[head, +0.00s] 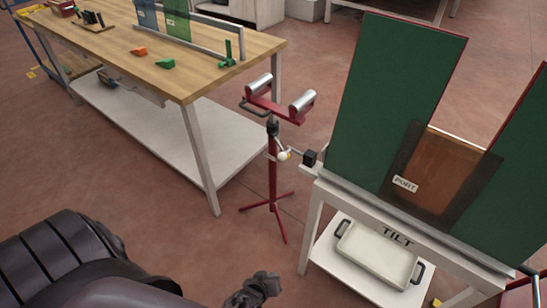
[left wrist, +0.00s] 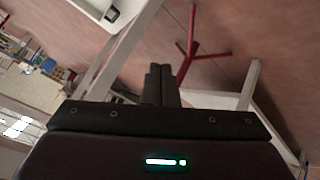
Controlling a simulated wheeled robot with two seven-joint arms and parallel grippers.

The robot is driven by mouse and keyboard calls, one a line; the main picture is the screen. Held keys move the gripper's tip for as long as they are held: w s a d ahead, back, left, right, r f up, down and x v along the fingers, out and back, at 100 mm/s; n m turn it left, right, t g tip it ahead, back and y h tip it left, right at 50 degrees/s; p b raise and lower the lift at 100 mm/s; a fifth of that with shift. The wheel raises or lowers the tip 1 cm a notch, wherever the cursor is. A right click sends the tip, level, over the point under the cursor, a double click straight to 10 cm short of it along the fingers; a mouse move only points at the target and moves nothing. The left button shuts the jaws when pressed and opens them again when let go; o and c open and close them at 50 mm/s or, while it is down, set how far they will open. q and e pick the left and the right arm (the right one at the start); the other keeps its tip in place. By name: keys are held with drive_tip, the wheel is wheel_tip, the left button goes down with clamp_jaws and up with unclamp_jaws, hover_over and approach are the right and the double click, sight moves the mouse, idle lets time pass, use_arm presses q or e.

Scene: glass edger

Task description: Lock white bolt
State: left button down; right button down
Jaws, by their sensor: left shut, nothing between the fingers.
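The white bolt (head: 284,155) shows as a small round white knob beside the post of the red roller stand (head: 273,175). A thin grey rod runs from near it to a black block (head: 310,158) at the corner of the glass edger. Whether the bolt is locked cannot be told. My left gripper (head: 268,284) is low at the bottom of the head view, well below and apart from the bolt. In the left wrist view its two dark fingers (left wrist: 160,84) are together and empty. The red stand's legs (left wrist: 191,52) show beyond them. My right gripper is not in view.
The white-framed edger (head: 312,225) with green panels (head: 390,95) stands at right, a tray (head: 378,254) on its lower shelf. A wooden workbench (head: 185,75) stands at upper left. Open floor (head: 170,235) lies between the bench and my left arm.

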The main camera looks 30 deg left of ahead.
use_arm(q)
drive_tip(key=w+a+r+n+t+y, duration=0.2)
drive_tip(key=w+a+r+n, duration=0.2)
drive_tip(key=r, duration=0.6)
drive_tip(key=w+a+r+n+t+y, duration=0.3)
drive_tip(key=w+a+r+n, duration=0.1)
drive_tip(key=r, duration=0.5)
drive_tip(key=w+a+r+n+t+y, duration=0.2)
drive_tip(key=w+a+r+n, duration=0.3)
drive_tip(key=r, duration=0.5)
drive_tip(key=shift+a+r+n+t+y, duration=0.3)
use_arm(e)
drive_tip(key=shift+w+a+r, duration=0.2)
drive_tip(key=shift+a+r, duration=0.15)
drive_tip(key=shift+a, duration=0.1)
use_arm(q)
drive_tip(key=shift+w, duration=0.15)
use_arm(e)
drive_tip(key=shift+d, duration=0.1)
